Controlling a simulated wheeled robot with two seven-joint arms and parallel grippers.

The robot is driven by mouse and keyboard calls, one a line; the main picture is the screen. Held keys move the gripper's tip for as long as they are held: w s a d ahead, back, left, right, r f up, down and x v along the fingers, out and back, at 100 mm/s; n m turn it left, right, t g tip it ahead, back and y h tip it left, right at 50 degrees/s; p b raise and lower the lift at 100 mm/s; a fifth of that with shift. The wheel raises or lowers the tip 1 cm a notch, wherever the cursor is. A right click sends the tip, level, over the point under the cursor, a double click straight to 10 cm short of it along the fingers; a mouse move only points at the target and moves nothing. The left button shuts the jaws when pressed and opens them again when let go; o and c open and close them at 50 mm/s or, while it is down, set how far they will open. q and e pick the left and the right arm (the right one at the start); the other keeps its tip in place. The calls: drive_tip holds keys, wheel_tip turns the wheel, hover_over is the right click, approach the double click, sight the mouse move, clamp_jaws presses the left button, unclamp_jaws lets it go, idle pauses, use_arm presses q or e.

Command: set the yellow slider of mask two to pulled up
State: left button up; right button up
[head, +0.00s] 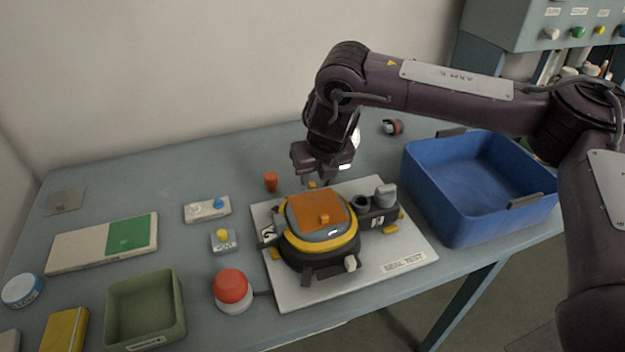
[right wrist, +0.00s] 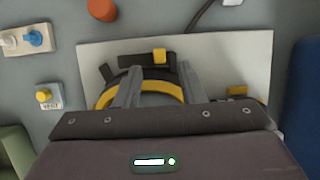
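The mask (head: 318,228) sits on a white board (head: 406,262) marked SEAL TEST. It has an orange front, a yellow ring and a black body. A tag at its left seems to read 2. The yellow slider (right wrist: 159,56) shows on a dark bar at the mask's back edge in the right wrist view; in the head view a small bit of yellow (head: 311,185) shows there. My right gripper (head: 325,178) points down over that back edge. Its two fingers (right wrist: 158,72) are apart, with the slider in line with the gap; contact cannot be told. My left gripper is not in view.
A blue bin (head: 450,205) stands right of the board. A red button (head: 232,288) and a yellow-knobbed VENT block (head: 223,240) are left of it. An orange cap (head: 271,182) stands behind. A green tray (head: 145,308) is at front left.

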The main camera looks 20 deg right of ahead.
sight(312, 184)
drive_tip(key=x, duration=0.3)
drive_tip(key=shift+w+f, duration=0.35)
drive_tip(key=shift+f, duration=0.25)
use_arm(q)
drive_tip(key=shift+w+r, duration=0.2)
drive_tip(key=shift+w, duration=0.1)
use_arm(e)
clamp_jaws()
